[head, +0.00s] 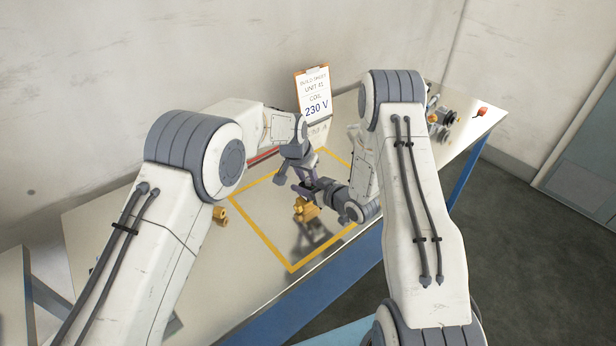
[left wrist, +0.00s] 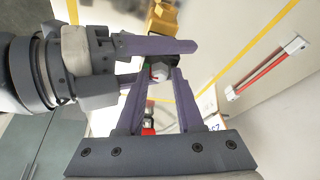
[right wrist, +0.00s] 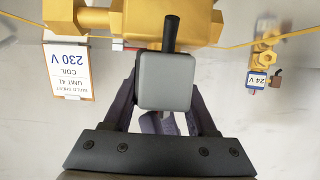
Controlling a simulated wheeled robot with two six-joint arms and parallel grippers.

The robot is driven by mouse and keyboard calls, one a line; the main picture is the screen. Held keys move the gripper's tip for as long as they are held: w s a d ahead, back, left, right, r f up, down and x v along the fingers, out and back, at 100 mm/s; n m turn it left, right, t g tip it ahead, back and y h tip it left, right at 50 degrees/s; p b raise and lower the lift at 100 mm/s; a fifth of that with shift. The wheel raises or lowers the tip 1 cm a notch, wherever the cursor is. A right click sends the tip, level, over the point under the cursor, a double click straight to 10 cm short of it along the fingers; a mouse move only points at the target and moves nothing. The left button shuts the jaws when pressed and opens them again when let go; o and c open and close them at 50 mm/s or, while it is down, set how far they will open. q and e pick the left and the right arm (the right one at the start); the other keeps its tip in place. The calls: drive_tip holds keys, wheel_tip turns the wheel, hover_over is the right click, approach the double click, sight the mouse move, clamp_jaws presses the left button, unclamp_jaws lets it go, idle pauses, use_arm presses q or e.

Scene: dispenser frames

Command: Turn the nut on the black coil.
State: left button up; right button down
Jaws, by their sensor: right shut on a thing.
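A brass valve body (head: 305,212) stands inside the yellow-marked square; it also shows in the left wrist view (left wrist: 163,18) and the right wrist view (right wrist: 165,20). The coil (right wrist: 167,80), a block that looks grey in the right wrist view, sits between the fingers of my right gripper (right wrist: 165,108), which is shut on it. In the left wrist view the coil (left wrist: 158,70) looks dark, with a small nut-like end facing me. My left gripper (left wrist: 160,78) is open, its fingertips on either side of that end; contact is unclear. In the head view both grippers hide the coil.
A "230 V" build sheet (head: 314,95) stands at the back. A second brass valve with a "24 V" tag (right wrist: 257,80) is off to one side. Several parts (head: 440,120) and a red piece (head: 481,111) are at the right.

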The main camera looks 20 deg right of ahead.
use_arm(q)
clamp_jaws()
drive_tip(key=shift+m+g, duration=0.3)
drive_tip(key=shift+m, duration=0.6)
drive_tip(key=shift+a, duration=0.1)
drive_tip(key=shift+o, duration=1.2)
unclamp_jaws()
drive_tip(key=shift+r, duration=0.1)
